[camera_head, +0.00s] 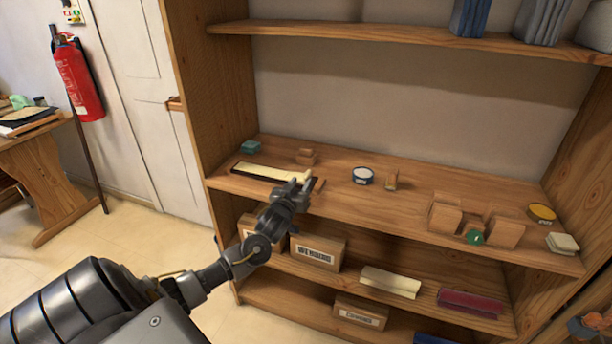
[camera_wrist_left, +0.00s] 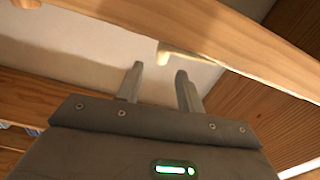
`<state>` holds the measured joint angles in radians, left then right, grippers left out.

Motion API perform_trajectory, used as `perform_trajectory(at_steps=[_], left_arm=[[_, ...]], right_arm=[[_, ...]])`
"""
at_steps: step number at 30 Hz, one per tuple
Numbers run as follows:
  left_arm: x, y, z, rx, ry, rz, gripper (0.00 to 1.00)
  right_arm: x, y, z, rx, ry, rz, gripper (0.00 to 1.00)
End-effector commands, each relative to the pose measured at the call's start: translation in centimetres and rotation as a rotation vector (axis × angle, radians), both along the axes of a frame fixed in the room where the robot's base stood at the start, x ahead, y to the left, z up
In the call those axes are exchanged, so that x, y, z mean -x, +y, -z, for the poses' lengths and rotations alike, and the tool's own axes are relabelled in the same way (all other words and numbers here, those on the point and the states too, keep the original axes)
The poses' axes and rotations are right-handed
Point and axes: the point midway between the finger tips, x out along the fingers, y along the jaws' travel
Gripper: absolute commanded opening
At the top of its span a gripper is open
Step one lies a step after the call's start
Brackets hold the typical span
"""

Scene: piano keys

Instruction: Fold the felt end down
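A long cream strip (camera_head: 262,173), which looks like the felt, lies along a dark-edged flat piece near the left front of the middle shelf. Its right end (camera_head: 288,175) appears raised beside my left gripper (camera_head: 301,184). The left wrist view shows a cream end (camera_wrist_left: 176,54) by the wooden shelf edge, just beyond the fingertips. My left gripper (camera_wrist_left: 159,69) has its two fingers apart with nothing between them. Whether a finger touches the strip cannot be told. My right gripper is not in view.
The middle shelf (camera_head: 335,206) also holds a small wooden block (camera_head: 307,156), a round tin (camera_head: 362,175), wooden blocks (camera_head: 445,213), a green round item (camera_head: 475,238) and a yellow tin (camera_head: 541,214). Boxes (camera_head: 317,252) stand below. An upper shelf (camera_head: 400,35) hangs above.

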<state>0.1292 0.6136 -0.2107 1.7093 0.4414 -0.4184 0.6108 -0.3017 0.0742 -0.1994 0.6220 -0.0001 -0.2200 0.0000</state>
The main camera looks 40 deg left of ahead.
Motion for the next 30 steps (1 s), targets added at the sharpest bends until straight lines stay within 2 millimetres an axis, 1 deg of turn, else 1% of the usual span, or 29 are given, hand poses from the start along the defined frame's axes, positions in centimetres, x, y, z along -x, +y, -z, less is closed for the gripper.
perform_trajectory(at_steps=[1, 3, 6, 9, 14, 21, 23, 30], left_arm=[[-0.9, 0.4, -0.2, -0.002, 0.0, -0.003, 0.37], [-2.1, 0.8, -0.1, -0.001, 0.0, -0.003, 0.37], [-3.4, 1.3, -0.1, -0.002, 0.001, -0.003, 0.37], [-4.3, 1.6, -0.1, 0.0, -0.001, -0.002, 0.37], [-5.0, 1.8, 0.0, -0.001, 0.001, -0.001, 0.37], [-5.0, 1.8, 0.0, -0.001, 0.001, -0.001, 0.37], [-5.0, 1.8, 0.0, -0.001, 0.001, -0.001, 0.31], [-5.0, 1.8, 0.0, -0.001, 0.001, -0.001, 0.0]], right_arm=[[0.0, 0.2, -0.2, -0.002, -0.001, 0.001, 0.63], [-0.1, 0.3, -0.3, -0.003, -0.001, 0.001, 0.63], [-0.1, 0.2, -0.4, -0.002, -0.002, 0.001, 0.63], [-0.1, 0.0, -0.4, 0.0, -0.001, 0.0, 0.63], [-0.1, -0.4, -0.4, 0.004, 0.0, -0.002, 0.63], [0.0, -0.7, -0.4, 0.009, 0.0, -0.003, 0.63], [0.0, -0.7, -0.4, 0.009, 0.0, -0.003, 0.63], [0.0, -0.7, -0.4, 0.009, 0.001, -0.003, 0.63]])
